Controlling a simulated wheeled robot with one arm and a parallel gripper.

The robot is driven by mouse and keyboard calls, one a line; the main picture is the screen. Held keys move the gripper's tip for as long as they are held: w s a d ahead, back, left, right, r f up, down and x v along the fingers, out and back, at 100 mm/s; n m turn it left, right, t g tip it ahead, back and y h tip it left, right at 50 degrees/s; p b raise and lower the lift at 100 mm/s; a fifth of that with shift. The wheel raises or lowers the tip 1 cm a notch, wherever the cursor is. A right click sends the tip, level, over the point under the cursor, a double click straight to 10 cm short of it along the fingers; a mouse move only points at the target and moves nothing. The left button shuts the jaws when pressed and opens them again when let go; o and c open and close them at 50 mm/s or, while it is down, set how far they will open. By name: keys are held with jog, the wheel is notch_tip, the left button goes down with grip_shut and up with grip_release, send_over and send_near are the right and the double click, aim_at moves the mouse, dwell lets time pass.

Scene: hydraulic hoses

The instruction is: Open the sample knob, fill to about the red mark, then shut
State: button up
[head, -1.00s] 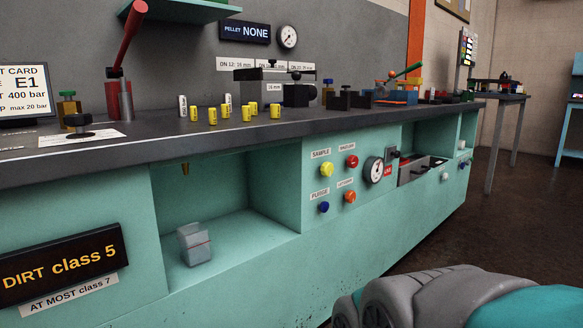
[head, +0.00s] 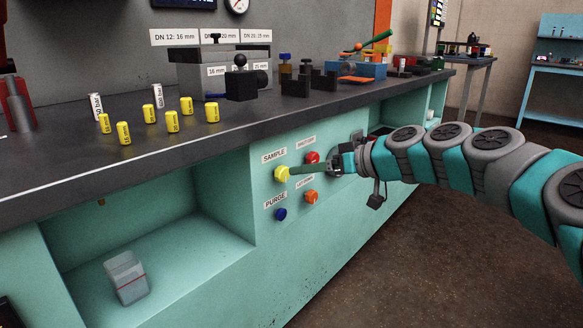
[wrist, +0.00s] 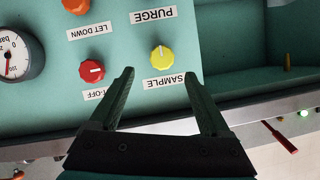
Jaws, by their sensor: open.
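The yellow SAMPLE knob (head: 282,173) sits on the green panel under the bench top. In the wrist view, which is upside down, the knob (wrist: 162,60) shows just beyond and between my fingertips. My gripper (wrist: 160,76) is open, with one finger to each side and nothing held; I cannot tell whether it touches the knob. In the head view my gripper (head: 294,170) reaches the knob from the right. A clear sample container (head: 126,284) with a red line (head: 131,281) stands in the left recess, below a brass spout (head: 101,202). I see no clear liquid level.
Close around are a red knob (head: 312,158), an orange knob (head: 311,196) and the blue PURGE knob (head: 281,214). A pressure gauge (wrist: 18,58) is on the panel. The bench top (head: 240,135) overhangs the panel. The floor in front is clear.

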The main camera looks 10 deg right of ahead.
aim_at(287, 173)
jog(key=x, duration=0.6)
jog(key=shift+w+a+f, duration=0.15)
jog(key=shift+a, duration=0.15)
jog(key=shift+c, duration=0.3)
grip_shut()
jog(key=shift+f+m+y, duration=0.15)
jog(key=shift+m+y, duration=0.15)
jog(key=shift+m, duration=0.3)
jog(key=shift+d+m+g+y, duration=0.1)
jog(key=shift+m+g+y, duration=0.4)
jog(key=shift+m+y, duration=0.45)
jog(key=shift+o, duration=0.3)
grip_release()
jog(key=shift+d, duration=0.1)
